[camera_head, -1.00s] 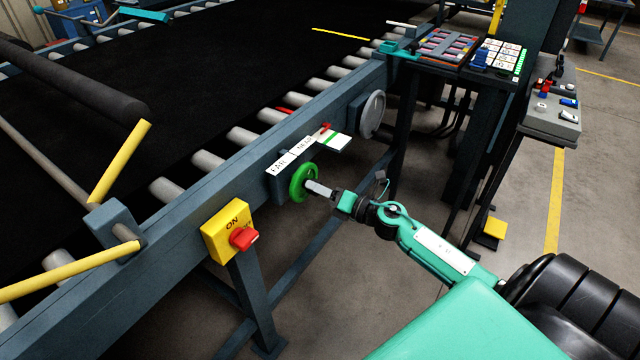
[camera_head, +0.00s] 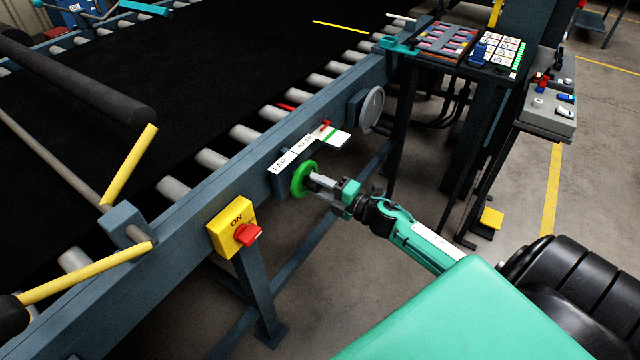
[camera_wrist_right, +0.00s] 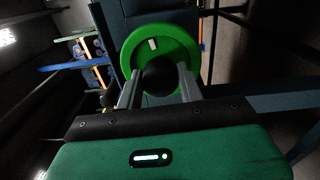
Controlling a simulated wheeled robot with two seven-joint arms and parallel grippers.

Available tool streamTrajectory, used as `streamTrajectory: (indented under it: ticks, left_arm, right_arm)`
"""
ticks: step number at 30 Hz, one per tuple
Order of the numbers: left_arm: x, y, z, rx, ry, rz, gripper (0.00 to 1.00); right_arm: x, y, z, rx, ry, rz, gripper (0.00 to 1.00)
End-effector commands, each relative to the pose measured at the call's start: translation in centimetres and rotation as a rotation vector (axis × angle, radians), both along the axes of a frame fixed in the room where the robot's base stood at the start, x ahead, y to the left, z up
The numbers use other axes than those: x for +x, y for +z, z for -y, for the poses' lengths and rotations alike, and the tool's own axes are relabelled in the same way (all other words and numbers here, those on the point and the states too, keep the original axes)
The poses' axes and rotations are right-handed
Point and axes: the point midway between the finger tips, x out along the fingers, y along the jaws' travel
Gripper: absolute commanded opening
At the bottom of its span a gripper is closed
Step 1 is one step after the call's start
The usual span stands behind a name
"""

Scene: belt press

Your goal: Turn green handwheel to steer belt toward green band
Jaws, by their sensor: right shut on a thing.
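The green handwheel (camera_head: 304,180) sits on the side of the conveyor frame. The black belt (camera_head: 210,80) lies over grey rollers. My left gripper is not in view.
A yellow switch box with a red knob (camera_head: 247,235) is left of the handwheel. A grey wheel (camera_head: 372,110) is on the frame to the right. A control panel (camera_head: 552,110) stands at right. Frame legs stand below the rail.

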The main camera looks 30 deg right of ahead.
Motion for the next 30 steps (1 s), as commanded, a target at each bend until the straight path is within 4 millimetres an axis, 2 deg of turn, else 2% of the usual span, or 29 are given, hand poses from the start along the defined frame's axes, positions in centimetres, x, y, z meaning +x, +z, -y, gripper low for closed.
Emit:
streamTrajectory:
  ticks: [15, 16, 19, 30]
  left_arm:
    - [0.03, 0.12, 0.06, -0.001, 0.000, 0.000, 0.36]
    - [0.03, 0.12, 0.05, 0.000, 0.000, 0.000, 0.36]
    - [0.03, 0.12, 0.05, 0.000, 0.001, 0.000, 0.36]
    - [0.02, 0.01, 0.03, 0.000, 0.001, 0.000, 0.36]
  right_arm:
    - [-0.01, -0.05, 0.01, 0.019, 0.000, -0.008, 0.15]
    - [-0.01, -0.05, 0.01, 0.019, 0.000, -0.008, 0.40]
    - [-0.01, -0.05, 0.01, 0.018, 0.000, -0.008, 0.59]
    - [-0.32, -0.14, 0.12, 0.018, 0.000, -0.009, 0.59]
